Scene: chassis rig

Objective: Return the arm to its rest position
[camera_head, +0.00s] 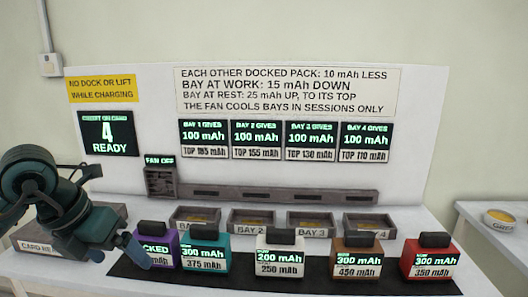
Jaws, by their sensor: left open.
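My left arm (60,195) comes in from the left edge, bent over the card reader box (45,243). My left gripper (117,254) is open, with its blue fingertips pointing down and forward near the left end of the black mat. One fingertip is in front of or beside the purple pack (166,254) and hides part of its screen, which reads "...CKED". I cannot tell whether they touch. Nothing shows between the fingers. My right gripper is not in view.
On the mat (330,278) stand a teal pack (206,256), a white pack (280,258), a brown pack (357,262) and a red pack (430,262). Empty-looking bays (250,228) lie behind. The screen (108,133) reads "4 READY"; another reads "FAN OFF". A side table (490,240) stands right.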

